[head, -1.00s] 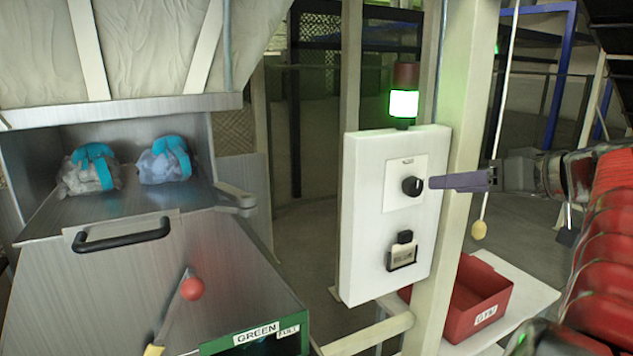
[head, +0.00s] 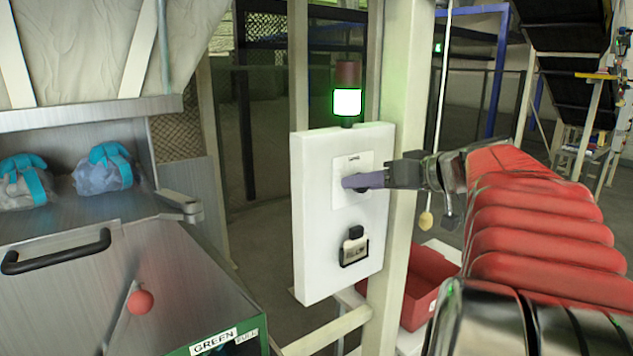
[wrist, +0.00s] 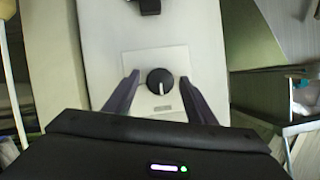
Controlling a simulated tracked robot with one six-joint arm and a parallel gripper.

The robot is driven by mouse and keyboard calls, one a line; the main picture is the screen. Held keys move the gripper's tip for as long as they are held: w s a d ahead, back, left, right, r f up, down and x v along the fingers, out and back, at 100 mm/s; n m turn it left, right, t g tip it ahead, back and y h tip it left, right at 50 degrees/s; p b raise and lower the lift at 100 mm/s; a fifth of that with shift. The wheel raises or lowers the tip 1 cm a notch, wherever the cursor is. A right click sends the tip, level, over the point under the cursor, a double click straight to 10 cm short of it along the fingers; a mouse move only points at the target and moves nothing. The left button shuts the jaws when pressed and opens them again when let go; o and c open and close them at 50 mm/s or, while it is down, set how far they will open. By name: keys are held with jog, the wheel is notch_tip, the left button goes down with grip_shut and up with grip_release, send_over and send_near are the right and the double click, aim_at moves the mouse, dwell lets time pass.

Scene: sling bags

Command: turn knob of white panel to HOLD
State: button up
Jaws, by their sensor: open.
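The white panel (head: 310,240) stands upright on a pale post. Its black round knob (wrist: 160,81) sits on a light square plate (wrist: 148,62) in the wrist view, with a white pointer mark towards the bottom of that picture. In the head view my gripper (head: 346,182) is in front of the plate and mostly hides the knob. In the wrist view my gripper (wrist: 162,88) is open, one purple finger on each side of the knob, with gaps on both sides. The plate's lettering is too small to read.
A stack light (head: 347,102) glows on the panel's top. A black holder (head: 354,247) is mounted below the knob. A red bin (head: 425,285) stands behind at right. A metal chute with a black handle (head: 55,251) and a red ball lever (head: 140,301) is at left.

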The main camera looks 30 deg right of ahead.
jog(key=shift+c, duration=0.3)
jog(key=c, duration=0.9)
jog(key=shift+d, duration=0.15)
jog(key=shift+c, duration=0.4)
jog(key=shift+m, duration=0.3)
jog(key=m+t+y, duration=0.1)
jog(key=m+y, duration=0.1)
jog(key=m, duration=0.2)
jog(key=f+m+t+y, duration=0.1)
jog(key=m+y, duration=0.1)
jog(key=m, duration=0.3)
jog(key=m+t+y, duration=0.1)
jog(key=m+t, duration=0.1)
jog(key=m, duration=0.3)
jog(key=shift+d+f+y, duration=0.15)
jog(key=shift+d+y, duration=0.1)
jog(key=shift+y, duration=0.15)
